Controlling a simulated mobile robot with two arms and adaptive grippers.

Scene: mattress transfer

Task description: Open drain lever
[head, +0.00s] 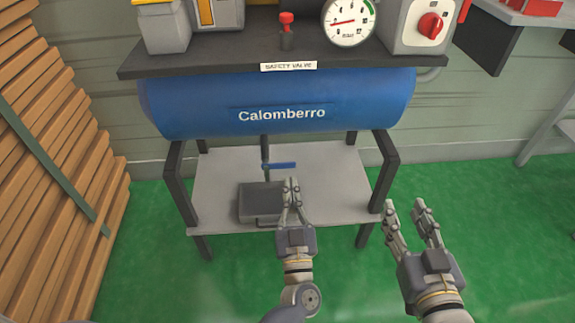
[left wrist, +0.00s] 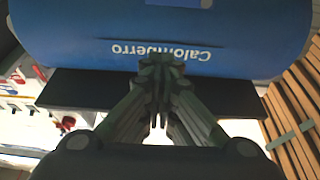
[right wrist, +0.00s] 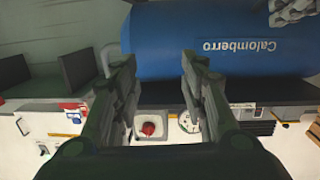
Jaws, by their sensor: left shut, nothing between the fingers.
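The blue drain lever (head: 279,166) sits on a dark vertical pipe (head: 264,148) under the blue tank (head: 280,103) marked "Calomberro". The lever points to the right, roughly level. My left gripper (head: 292,184) is shut and empty, with its tips just below and near the lever's right end in the head view. I cannot tell whether they touch. In the left wrist view the closed fingers (left wrist: 157,70) show against the tank, and the lever is not visible. My right gripper (head: 410,206) is open and empty, right of the stand; its spread fingers show in the right wrist view (right wrist: 160,70).
A dark box (head: 260,203) stands on the grey lower shelf (head: 335,185) below the lever. Black stand legs (head: 386,170) flank the shelf. Above the tank are a gauge (head: 349,22), a red safety valve (head: 286,22) and a red knob (head: 431,26). Stacked planks (head: 50,150) stand left.

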